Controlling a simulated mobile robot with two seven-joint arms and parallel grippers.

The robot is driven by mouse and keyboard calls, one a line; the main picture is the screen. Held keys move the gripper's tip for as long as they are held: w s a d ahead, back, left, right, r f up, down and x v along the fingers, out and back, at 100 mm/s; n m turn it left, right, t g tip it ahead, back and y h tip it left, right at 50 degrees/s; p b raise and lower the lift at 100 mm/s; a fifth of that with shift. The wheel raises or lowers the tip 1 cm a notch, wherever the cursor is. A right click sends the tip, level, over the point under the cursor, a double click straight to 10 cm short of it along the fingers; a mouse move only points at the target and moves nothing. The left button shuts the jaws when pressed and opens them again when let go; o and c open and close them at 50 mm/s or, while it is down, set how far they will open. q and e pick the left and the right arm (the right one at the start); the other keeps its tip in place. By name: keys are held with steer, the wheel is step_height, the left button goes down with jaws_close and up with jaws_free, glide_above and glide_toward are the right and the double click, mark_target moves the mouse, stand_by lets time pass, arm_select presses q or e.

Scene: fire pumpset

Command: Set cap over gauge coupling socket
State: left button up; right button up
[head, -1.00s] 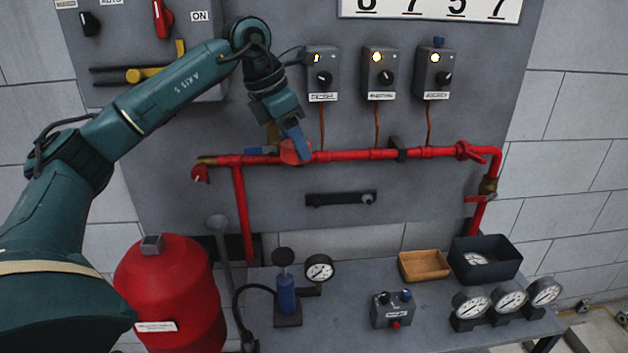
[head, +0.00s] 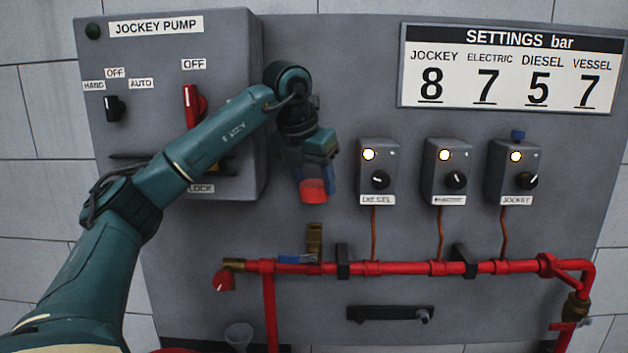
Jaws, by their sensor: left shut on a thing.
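My left gripper (head: 313,180) points down and is shut on a red cap (head: 313,192). It holds the cap in front of the grey panel, above the red pipe (head: 400,268) in the picture. A brass upright fitting (head: 314,240), which looks like the gauge coupling socket, rises from the pipe beside a blue lever (head: 296,259). The cap appears almost straight above this fitting, with a visible gap between them. The depth between them is hard to judge. My right gripper is not in view.
The jockey pump box (head: 225,60) is at upper left, close to my left arm. The diesel switch box (head: 378,170) is right of the gripper, with two similar boxes beyond. A settings sign (head: 512,68) hangs above. A black bracket (head: 390,313) sits below the pipe.

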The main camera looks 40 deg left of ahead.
arm_select(q)
steer(key=shift+w+a, duration=0.1)
steer(key=shift+w, duration=0.05)
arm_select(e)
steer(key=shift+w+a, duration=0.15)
arm_select(q)
steer(key=shift+r, duration=0.1)
steer(key=shift+f+b, duration=0.65)
steer(key=shift+f, duration=0.25)
step_height(320, 180, down, 2)
steer(key=shift+f+b, duration=0.1)
steer(key=shift+b, duration=0.6)
steer(key=shift+f+b, duration=0.4)
steer(key=shift+f, duration=0.15)
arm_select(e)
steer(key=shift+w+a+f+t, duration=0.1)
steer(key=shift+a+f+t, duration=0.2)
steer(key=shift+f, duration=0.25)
arm_select(q)
steer(key=shift+f, duration=0.4)
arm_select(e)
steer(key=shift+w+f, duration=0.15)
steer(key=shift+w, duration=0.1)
